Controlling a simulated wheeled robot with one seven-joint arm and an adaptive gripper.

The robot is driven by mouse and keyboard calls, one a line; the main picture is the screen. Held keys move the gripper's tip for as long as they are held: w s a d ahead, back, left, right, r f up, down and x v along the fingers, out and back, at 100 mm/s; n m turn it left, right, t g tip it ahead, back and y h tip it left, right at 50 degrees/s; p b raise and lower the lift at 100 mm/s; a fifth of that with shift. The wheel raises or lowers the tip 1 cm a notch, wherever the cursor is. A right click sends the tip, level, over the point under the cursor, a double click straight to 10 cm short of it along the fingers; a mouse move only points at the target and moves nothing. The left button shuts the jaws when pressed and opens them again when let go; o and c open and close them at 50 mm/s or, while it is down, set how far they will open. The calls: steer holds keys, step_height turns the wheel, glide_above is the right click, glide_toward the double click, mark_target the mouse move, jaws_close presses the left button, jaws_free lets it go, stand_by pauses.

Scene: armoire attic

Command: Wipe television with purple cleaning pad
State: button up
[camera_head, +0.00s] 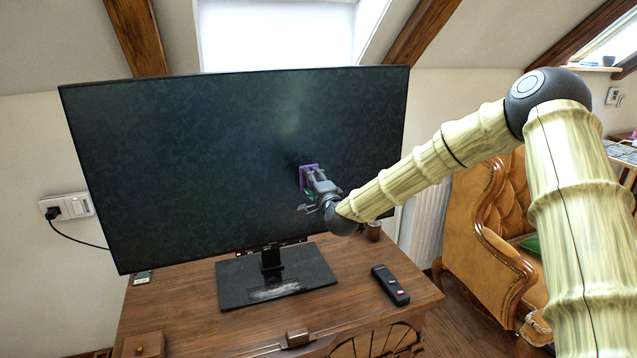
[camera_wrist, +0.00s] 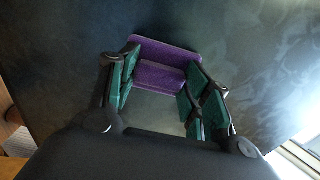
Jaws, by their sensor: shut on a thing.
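The television (camera_head: 230,160) stands on a black base on a wooden cabinet, its dark screen facing me with cloudy smudges on it. The purple cleaning pad (camera_head: 308,177) is at the right half of the screen, a little below mid-height. My gripper (camera_head: 318,189) is shut on the pad. In the wrist view the pad (camera_wrist: 165,58) sits between the green finger pads of my gripper (camera_wrist: 160,92), its broad face toward the screen (camera_wrist: 60,70). The pad is against or very close to the screen; I cannot tell whether it touches.
The wooden cabinet (camera_head: 180,318) carries a black remote (camera_head: 390,285) at the right and a small brown object (camera_head: 373,230) behind. A tan leather armchair (camera_head: 490,225) stands at the right. A wall socket with a plug (camera_head: 66,208) is at the left.

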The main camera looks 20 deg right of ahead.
mark_target(327, 173)
steer(key=shift+a, duration=0.45)
steer(key=shift+o, duration=0.2)
steer(key=shift+w+r, duration=0.1)
steer(key=shift+d+b, duration=0.6)
steer(key=shift+d, duration=1.3)
steer(key=shift+c, duration=0.2)
steer(key=shift+w+d+b, duration=0.25)
steer(key=shift+d+b, duration=0.3)
steer(key=shift+d, duration=1.3)
steer(key=shift+w+d+b, duration=0.2)
steer(key=shift+d+b, duration=0.35)
steer(key=shift+d, duration=1.3)
steer(key=shift+a, duration=0.1)
steer(key=shift+w+a+b, duration=0.15)
steer(key=shift+a+b, duration=0.2)
steer(key=shift+a, duration=1.5)
steer(key=shift+s+a+b, duration=0.15)
steer(key=shift+a+b, duration=0.1)
steer(key=shift+a, duration=1.6)
steer(key=shift+s+a+b, duration=0.1)
steer(key=shift+a+b, duration=0.15)
steer(key=shift+a, duration=1.55)
steer(key=shift+s, duration=0.1)
